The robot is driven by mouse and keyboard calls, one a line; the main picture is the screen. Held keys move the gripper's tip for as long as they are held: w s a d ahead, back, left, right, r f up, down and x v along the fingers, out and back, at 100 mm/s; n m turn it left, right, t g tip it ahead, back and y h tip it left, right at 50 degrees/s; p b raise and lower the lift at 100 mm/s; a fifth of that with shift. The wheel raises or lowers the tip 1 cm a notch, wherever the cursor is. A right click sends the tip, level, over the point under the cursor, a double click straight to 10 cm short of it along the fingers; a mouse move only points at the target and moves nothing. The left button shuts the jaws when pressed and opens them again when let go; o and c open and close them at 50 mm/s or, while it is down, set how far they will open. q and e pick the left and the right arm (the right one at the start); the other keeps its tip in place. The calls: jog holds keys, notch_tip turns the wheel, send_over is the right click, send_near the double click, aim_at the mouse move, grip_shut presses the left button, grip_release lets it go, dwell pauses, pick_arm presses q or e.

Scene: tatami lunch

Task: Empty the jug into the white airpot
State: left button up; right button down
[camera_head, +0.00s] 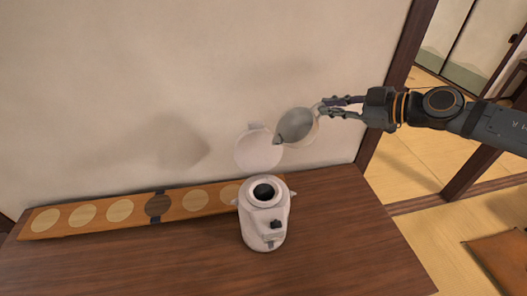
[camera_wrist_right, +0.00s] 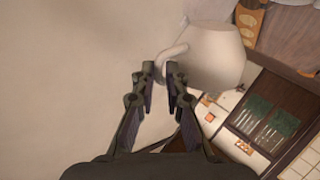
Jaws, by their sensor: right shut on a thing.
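The white airpot (camera_head: 258,228) stands upright on the wooden table, its round lid (camera_head: 258,152) raised and its dark mouth (camera_head: 264,191) uncovered. The jug (camera_head: 296,124) hangs in the air above and a little right of the mouth, tilted with its spout pointing down and left. It appears pale in the right wrist view (camera_wrist_right: 214,58). My right gripper (camera_head: 324,108) is shut on the jug's handle (camera_wrist_right: 170,58), coming in from the right. The jug's inside is hidden and no liquid stream shows. My left gripper is not in view.
A long wooden board (camera_head: 120,211) with a row of pale discs and one dark disc lies along the back of the table (camera_head: 165,262), against the plain wall (camera_head: 150,80). The table's front left is clear. A dark wooden post (camera_head: 400,60) stands at the right.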

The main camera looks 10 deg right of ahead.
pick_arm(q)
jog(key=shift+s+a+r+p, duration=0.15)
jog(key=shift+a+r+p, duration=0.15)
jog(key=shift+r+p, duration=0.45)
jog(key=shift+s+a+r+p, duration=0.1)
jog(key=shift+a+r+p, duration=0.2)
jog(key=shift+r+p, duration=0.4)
pick_arm(e)
jog(key=shift+n+h, duration=0.8)
jog(key=shift+h, duration=0.1)
jog(key=shift+s+a+r, duration=0.25)
jog(key=shift+a+r, duration=0.5)
jog(key=shift+r, duration=0.2)
jog(key=shift+s+a+r, duration=0.2)
jog(key=shift+a+r, duration=0.5)
jog(key=shift+r, duration=0.2)
